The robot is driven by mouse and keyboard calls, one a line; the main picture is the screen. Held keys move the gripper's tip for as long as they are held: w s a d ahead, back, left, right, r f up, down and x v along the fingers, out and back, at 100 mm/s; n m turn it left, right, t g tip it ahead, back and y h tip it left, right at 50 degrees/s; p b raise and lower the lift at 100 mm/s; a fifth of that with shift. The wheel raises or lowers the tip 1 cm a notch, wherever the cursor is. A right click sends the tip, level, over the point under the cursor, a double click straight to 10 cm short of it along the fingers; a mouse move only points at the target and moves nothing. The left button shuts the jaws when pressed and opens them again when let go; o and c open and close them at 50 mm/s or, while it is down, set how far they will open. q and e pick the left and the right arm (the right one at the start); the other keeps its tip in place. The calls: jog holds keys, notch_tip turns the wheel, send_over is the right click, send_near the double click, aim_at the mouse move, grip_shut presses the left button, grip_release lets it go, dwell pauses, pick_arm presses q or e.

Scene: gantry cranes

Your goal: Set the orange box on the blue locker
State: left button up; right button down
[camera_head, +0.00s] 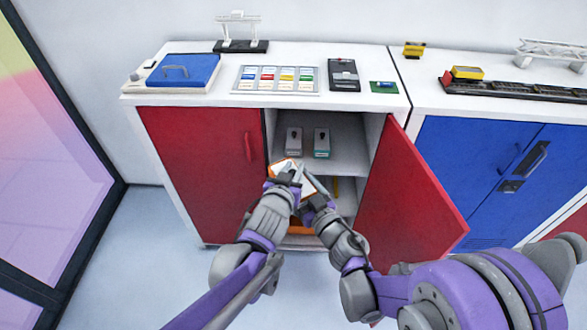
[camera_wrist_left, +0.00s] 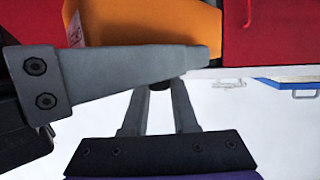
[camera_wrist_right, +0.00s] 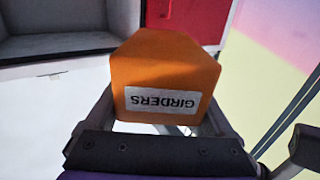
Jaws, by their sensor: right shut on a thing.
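The orange box (camera_head: 283,162), with a pale top, is in front of the open red locker, partly hidden by my grippers. In the right wrist view the box (camera_wrist_right: 165,65) carries a white "GIRDERS" label. My right gripper (camera_head: 316,190) is shut on it, one finger on each side. My left gripper (camera_head: 289,176) is close beside it; its fingers show a gap in the left wrist view, their tips hidden behind a grey finger. The orange box (camera_wrist_left: 150,22) is beyond them. The blue locker (camera_head: 462,160) stands at the right, doors closed, with a white top (camera_head: 425,80).
The open red door (camera_head: 407,205) juts out between the box and the blue locker. A black track (camera_head: 520,91) with a yellow block and a white truss (camera_head: 550,52) occupy the blue locker's top; its front left is clear. An orange patch (camera_head: 299,230) shows low between my arms.

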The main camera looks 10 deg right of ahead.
pick_arm(q)
grip_shut()
dwell(0.9)
jog(key=o, duration=0.8)
grip_release()
jog(key=shift+c, duration=0.2)
